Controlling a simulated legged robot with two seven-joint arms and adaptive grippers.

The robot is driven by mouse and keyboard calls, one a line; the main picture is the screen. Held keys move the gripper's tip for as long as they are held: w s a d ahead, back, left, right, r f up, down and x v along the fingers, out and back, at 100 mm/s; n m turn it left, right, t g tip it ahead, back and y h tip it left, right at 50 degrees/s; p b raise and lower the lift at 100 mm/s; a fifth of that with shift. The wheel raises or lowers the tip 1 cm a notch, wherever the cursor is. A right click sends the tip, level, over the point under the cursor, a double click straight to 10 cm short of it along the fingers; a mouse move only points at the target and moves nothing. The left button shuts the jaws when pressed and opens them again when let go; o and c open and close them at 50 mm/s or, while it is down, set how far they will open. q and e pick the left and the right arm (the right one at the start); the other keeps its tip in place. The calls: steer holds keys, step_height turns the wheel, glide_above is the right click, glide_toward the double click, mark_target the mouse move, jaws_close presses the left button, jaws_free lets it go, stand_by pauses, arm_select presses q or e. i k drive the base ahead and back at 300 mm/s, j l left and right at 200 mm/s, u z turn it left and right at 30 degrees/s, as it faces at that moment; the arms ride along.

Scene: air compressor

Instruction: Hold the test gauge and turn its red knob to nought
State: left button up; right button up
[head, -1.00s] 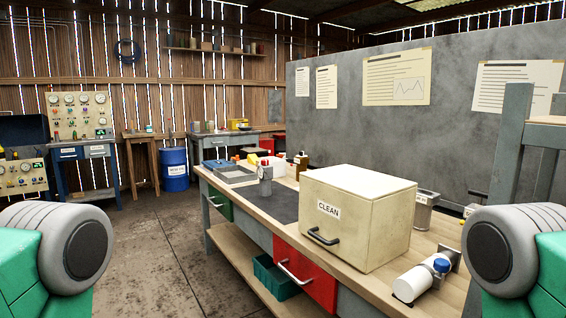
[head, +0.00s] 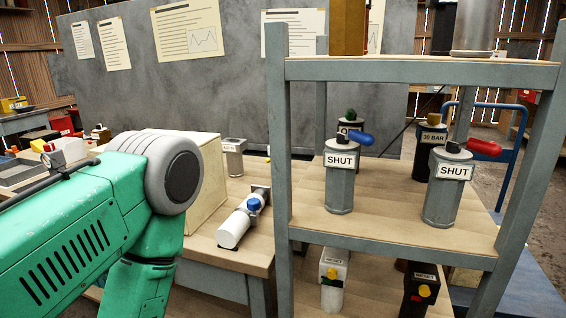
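No test gauge that I can identify for sure is in view. On the lower shelf stand a white device (head: 333,278) with a yellow knob and a small red part, and a black device (head: 418,292) with a yellow and a red knob; their labels are too small to read. My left arm's green links and grey joint fill the left of the head view, but neither gripper shows.
A grey shelf unit (head: 420,72) stands at right. Its middle shelf holds grey canisters marked SHUT, one with a blue lever (head: 376,143), one with a red lever (head: 484,148). A white cylinder with a blue cap (head: 235,228) lies on the bench beside a cream box (head: 212,180).

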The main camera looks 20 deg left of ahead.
mark_target(50, 147)
steer(key=i+j, duration=0.1)
steer(key=j, duration=0.6)
steer(key=i+j, duration=0.1)
steer(key=j, duration=0.6)
steer(key=i+j+z, duration=0.1)
steer(key=j, duration=0.6)
steer(key=i+j, duration=0.1)
steer(key=j, duration=0.6)
